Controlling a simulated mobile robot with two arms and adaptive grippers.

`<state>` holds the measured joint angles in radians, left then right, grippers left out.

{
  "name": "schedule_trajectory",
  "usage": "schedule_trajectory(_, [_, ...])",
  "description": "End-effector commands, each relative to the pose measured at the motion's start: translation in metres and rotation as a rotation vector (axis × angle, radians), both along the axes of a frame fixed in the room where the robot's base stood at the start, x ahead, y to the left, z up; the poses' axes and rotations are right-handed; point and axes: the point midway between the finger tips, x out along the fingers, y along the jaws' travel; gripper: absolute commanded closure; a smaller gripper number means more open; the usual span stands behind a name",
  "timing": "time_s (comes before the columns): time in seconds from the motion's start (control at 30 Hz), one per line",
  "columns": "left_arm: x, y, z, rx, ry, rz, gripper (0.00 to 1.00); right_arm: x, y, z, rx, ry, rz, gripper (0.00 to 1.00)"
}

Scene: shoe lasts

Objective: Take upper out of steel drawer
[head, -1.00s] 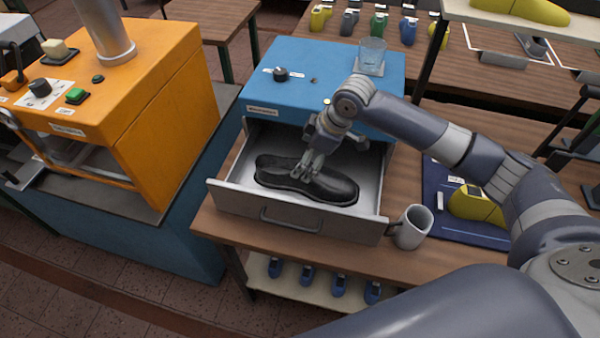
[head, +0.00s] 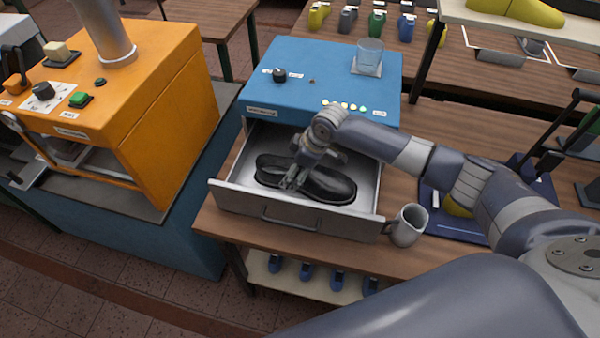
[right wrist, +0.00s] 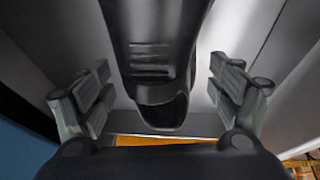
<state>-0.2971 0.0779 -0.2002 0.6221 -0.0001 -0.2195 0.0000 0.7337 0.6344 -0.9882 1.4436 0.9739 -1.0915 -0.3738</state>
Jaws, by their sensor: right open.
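The black shoe upper (head: 325,186) lies lengthwise in the open steel drawer (head: 262,205) below the blue machine. My right gripper (head: 290,184) reaches down into the drawer over the left-middle part of the upper and hides some of it. In the right wrist view the gripper (right wrist: 163,95) is open. Its fingers stand apart on both sides of the upper (right wrist: 155,50), with a gap on each side. My left gripper does not show.
A grey mug (head: 408,226) stands close to the drawer's right front corner. An orange machine (head: 160,110) stands at the left. A blue mat (head: 458,228) lies at the right, partly under my arm.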

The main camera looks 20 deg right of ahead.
Motion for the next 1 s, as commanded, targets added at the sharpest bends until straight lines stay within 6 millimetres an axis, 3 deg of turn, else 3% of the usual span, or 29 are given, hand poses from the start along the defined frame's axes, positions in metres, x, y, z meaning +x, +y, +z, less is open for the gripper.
schedule_trajectory(0.03, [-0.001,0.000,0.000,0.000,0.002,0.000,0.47,0.000,0.000,0.000,0.000,0.000,0.000,0.22])
schedule_trajectory(0.23, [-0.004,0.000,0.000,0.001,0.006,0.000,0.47,0.000,0.000,0.000,0.000,0.001,0.000,0.65])
schedule_trajectory(0.63, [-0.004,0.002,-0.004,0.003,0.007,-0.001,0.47,0.000,0.000,0.008,0.001,-0.001,0.001,0.65])
schedule_trajectory(1.0, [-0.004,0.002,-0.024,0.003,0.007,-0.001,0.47,0.001,0.000,0.077,0.000,-0.005,0.001,0.65])
